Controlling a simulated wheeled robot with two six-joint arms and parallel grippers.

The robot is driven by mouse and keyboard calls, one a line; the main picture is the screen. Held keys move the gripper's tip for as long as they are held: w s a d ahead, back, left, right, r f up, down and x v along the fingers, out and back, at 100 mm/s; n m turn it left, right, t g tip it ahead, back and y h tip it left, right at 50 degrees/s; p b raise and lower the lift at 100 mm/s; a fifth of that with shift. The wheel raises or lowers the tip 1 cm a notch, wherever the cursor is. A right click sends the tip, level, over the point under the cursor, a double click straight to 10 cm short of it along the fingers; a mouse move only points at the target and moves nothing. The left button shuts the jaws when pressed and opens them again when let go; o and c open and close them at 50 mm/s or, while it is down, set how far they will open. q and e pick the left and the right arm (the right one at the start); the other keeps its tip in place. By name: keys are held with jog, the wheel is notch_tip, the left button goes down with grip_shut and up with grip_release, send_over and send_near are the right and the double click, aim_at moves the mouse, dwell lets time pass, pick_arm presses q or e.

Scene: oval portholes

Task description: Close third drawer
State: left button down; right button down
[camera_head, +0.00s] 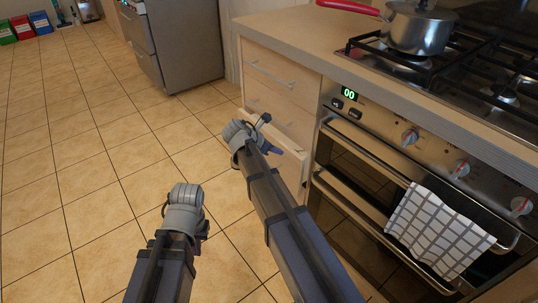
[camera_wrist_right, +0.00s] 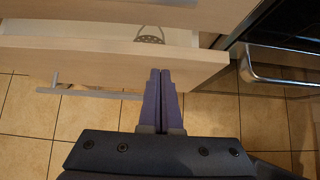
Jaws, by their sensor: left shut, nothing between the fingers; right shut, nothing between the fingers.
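The third drawer (camera_head: 293,152) of the beige cabinet left of the oven stands partly pulled out, below two shut drawers. In the right wrist view its front panel (camera_wrist_right: 100,62) crosses the picture, with its bar handle (camera_wrist_right: 90,92) on the near side. My right gripper (camera_head: 281,151) is at this front. In the wrist view its fingers (camera_wrist_right: 160,72) are shut and empty, tips overlapping the front panel's near face; I cannot tell if they touch. My left gripper (camera_head: 188,197) is over the floor, left of the cabinet and apart from it, its fingers mostly hidden.
A dark slotted utensil (camera_wrist_right: 149,35) shows inside the drawer. The oven (camera_head: 350,170), with its handle bar (camera_wrist_right: 285,78) and a checked towel (camera_head: 437,228), is close on the right. A pot (camera_head: 420,28) sits on the hob. Tiled floor (camera_head: 90,150) is clear on the left.

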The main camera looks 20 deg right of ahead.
jog(key=shift+w+d, duration=0.1)
jog(key=shift+d, duration=0.2)
jog(key=d, duration=0.1)
jog(key=w+d, duration=0.1)
jog(key=d, duration=0.2)
jog(key=shift+w+d, duration=0.2)
jog(key=shift+w, duration=0.15)
jog(key=shift+d+r, duration=0.1)
jog(key=shift+d, duration=0.05)
